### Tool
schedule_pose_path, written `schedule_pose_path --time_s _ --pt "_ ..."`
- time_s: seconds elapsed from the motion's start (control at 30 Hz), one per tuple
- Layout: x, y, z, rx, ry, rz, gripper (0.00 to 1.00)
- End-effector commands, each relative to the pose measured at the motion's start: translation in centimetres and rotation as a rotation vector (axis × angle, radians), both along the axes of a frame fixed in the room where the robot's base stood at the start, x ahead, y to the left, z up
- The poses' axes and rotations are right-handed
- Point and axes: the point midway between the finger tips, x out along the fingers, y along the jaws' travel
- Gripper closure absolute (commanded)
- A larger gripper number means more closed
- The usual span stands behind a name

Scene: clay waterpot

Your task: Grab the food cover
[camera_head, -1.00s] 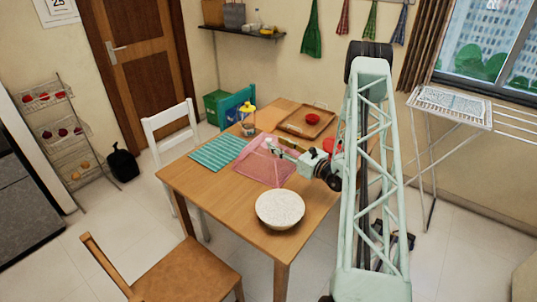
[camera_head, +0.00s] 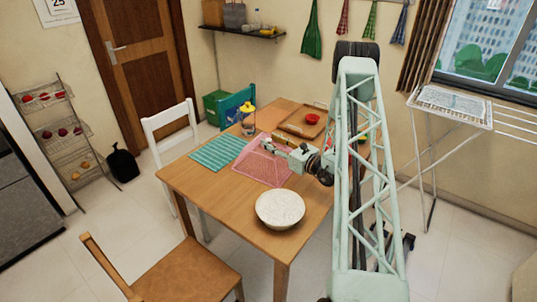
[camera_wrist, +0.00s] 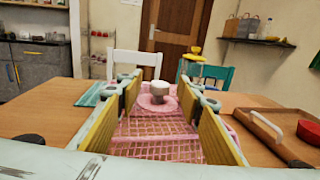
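The pink mesh food cover (camera_head: 262,167) stands on the wooden table, with a pink mat under or behind its see-through mesh. In the wrist view, its pink mesh (camera_wrist: 155,128) spreads below and between my fingers, and a pale knob (camera_wrist: 157,88) shows at its top. My gripper (camera_head: 269,146) is over the cover, coming in from the right. In the wrist view, my gripper (camera_wrist: 158,95) is open, its two yellow-padded fingers on either side of the knob. Gaps show between knob and pads; whether the fingers are low enough to flank it cannot be told.
A white speckled bowl (camera_head: 280,209) is at the table's near side. A teal striped mat (camera_head: 218,152) lies left of the cover. A yellow-lidded jar (camera_head: 247,120) and a wooden tray (camera_head: 292,128) with a red bowl (camera_head: 312,119) are behind it. Chairs flank the table.

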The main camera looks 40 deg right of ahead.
Motion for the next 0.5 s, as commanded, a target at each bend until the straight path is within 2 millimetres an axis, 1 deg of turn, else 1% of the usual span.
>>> schedule_pose_path --time_s 0.03,0.17,0.5 --pt "0.51 0.10 0.00 -0.001 0.000 0.001 0.66" --pt "1.24 0.16 0.00 0.000 0.000 0.000 0.66" --pt "1.39 0.13 0.03 0.001 0.000 -0.001 0.66"
